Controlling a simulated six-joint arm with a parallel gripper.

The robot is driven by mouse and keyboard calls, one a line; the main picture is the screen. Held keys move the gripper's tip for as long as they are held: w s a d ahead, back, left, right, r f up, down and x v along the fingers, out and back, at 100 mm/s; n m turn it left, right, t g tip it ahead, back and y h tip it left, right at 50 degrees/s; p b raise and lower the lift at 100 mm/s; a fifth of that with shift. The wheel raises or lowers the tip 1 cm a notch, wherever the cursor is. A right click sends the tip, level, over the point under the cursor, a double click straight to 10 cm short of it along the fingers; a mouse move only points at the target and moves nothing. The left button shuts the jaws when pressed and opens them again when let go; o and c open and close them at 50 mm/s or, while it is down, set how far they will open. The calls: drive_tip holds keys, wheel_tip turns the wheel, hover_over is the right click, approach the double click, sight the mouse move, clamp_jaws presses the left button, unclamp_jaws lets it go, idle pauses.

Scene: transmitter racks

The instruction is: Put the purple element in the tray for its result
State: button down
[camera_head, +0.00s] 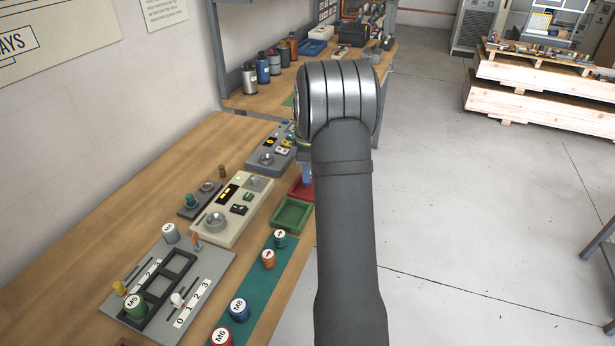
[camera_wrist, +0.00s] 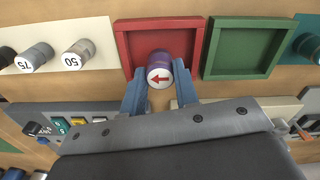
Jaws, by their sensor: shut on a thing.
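The purple element (camera_wrist: 161,57), a short cylinder with a white cap and a red arrow, is between the two blue fingers of my gripper (camera_wrist: 158,76) in the wrist view. My gripper is shut on it. The element overlaps the red tray (camera_wrist: 126,46) near its lower wall; I cannot tell whether it touches the tray floor. The green tray (camera_wrist: 211,52) is just to the right. In the head view my arm hides the element and most of the gripper; part of the red tray (camera_head: 301,189) and the green tray (camera_head: 291,215) show.
A beige tester (camera_head: 231,212) and a grey tester (camera_head: 268,150) stand behind the trays. A green mat (camera_head: 262,290) with several labelled cylinders lies nearer.

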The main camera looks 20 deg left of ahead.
drive_tip(key=shift+f, duration=1.1)
drive_tip(key=shift+f, duration=0.15)
drive_tip(key=c, duration=1.1)
unclamp_jaws()
wheel_tip(320, 180, up, 12)
